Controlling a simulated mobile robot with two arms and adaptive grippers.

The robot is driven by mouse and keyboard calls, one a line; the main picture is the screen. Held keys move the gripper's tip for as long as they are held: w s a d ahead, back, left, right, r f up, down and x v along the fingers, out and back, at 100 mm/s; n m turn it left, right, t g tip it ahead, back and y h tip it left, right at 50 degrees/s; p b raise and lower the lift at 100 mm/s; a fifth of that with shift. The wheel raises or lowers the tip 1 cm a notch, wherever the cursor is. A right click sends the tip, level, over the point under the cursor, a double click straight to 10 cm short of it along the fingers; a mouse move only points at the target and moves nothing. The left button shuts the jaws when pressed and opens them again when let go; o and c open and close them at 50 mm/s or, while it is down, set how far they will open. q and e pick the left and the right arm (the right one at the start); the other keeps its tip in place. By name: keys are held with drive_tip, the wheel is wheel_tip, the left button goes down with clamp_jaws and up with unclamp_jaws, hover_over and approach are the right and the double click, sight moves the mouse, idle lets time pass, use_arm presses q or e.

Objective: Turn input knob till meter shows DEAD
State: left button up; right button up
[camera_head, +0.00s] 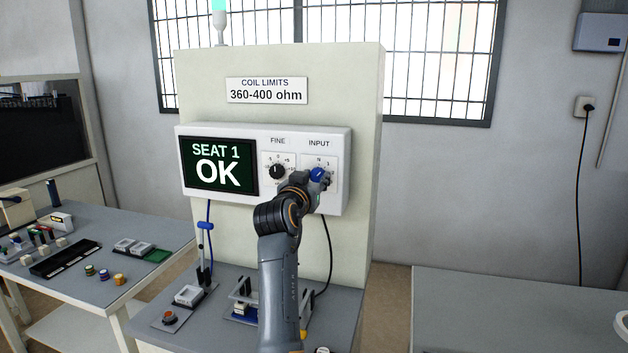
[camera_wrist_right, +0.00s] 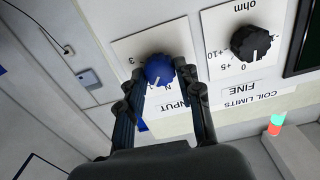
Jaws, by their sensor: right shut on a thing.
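The blue input knob (camera_head: 318,174) sits on the white meter box (camera_head: 343,140) below the word INPUT. The meter screen (camera_head: 219,185) reads "SEAT 1 OK" in white on dark green. My right gripper (camera_head: 314,180) reaches up to the knob, and its two fingers are closed on the knob's sides. In the right wrist view the blue knob (camera_wrist_right: 158,69) is between the fingertips of the right gripper (camera_wrist_right: 162,74), with its white pointer line partly visible. My left gripper is not in view.
The black FINE knob (camera_head: 277,171) is left of the input knob. A sign (camera_head: 266,91) above reads "COIL LIMITS 360-400 ohm".

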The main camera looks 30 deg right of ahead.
drive_tip(key=o, duration=1.2)
drive_tip(key=shift+w+d, duration=0.1)
drive_tip(key=shift+c, duration=0.2)
wheel_tip(320, 180, up, 10)
drive_tip(key=shift+f, duration=0.1)
